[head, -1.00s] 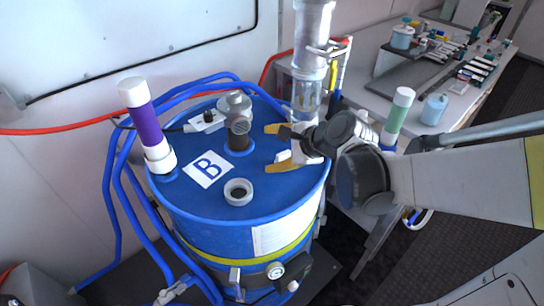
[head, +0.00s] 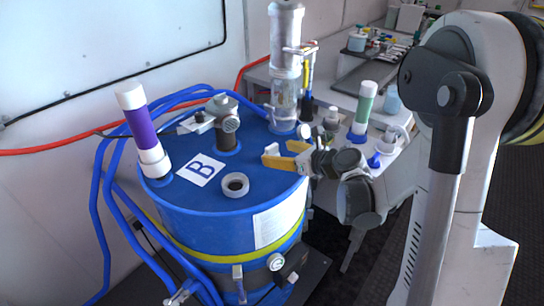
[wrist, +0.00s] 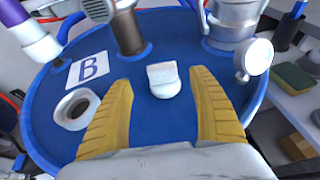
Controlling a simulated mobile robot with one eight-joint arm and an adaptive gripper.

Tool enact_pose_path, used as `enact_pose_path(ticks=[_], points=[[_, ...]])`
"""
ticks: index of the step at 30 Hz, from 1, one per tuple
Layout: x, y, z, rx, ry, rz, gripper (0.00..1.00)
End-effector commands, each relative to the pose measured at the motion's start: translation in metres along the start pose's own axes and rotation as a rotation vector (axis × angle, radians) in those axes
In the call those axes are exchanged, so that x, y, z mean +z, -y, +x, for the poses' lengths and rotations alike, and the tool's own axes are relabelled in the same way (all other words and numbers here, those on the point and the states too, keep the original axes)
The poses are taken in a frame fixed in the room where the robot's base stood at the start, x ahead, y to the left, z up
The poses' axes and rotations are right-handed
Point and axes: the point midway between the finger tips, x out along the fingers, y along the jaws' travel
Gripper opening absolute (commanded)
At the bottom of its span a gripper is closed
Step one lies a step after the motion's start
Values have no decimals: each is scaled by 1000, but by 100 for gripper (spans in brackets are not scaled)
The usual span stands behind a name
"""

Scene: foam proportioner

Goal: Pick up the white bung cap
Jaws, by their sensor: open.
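The white bung cap (wrist: 163,80) lies on the blue drum top (wrist: 146,128), in the wrist view between my two yellow fingers. It is a small white piece with a flat squared part and a rounded near end. In the head view a small part of the cap (head: 271,149) shows by my fingertips. My gripper (head: 277,153) is open over the right side of the drum top. In the wrist view the fingers of my gripper (wrist: 161,79) stand apart on either side of the cap, with blue drum surface showing between each finger and the cap.
A white ring-shaped collar (head: 235,185) sits near the drum's front edge. A grey metal fitting (head: 226,125), a purple-and-white tube (head: 143,130) and a clear cylinder (head: 286,70) stand around the top. A gauge (wrist: 258,57) is at the right. Blue hoses loop on the left.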

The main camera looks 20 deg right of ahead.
Motion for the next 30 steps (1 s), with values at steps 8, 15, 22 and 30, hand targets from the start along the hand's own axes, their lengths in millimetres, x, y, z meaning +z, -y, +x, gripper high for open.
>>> enact_pose_path(ticks=[8,15,22,30], points=[[-5,5,42,1,0,-2,71],[-2,5,45,0,-1,-1,71],[-2,5,44,0,-1,-1,10],[-2,5,44,0,-1,-1,9]])
